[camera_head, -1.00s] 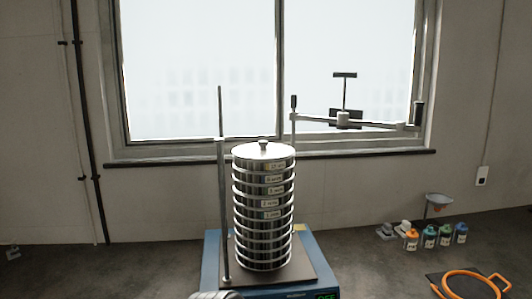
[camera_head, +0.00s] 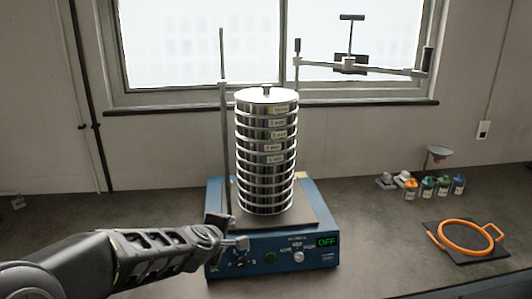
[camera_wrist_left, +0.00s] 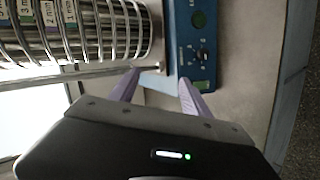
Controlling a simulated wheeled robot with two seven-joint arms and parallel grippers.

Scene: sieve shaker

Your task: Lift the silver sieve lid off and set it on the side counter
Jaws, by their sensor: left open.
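The silver sieve lid (camera_head: 266,94) with its small knob sits on top of a tall stack of labelled silver sieves (camera_head: 265,165). The stack stands upright on the blue shaker base (camera_head: 275,253), whose display reads OFF. My left gripper (camera_head: 236,228) is low at the front left of the base, near the foot of the left rod and well below the lid. In the left wrist view its purple fingers (camera_wrist_left: 158,78) are apart with nothing held; the sieves show sideways at the upper left, and the lid is not seen there. My right gripper is out of view.
A thin rod (camera_head: 224,120) stands left of the stack. A clamp bar (camera_head: 375,68) is swung out to the right, clear of the lid. Small jars (camera_head: 428,187) and an orange ring (camera_head: 467,237) on a dark mat are on the right counter (camera_head: 365,210), with bare counter between.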

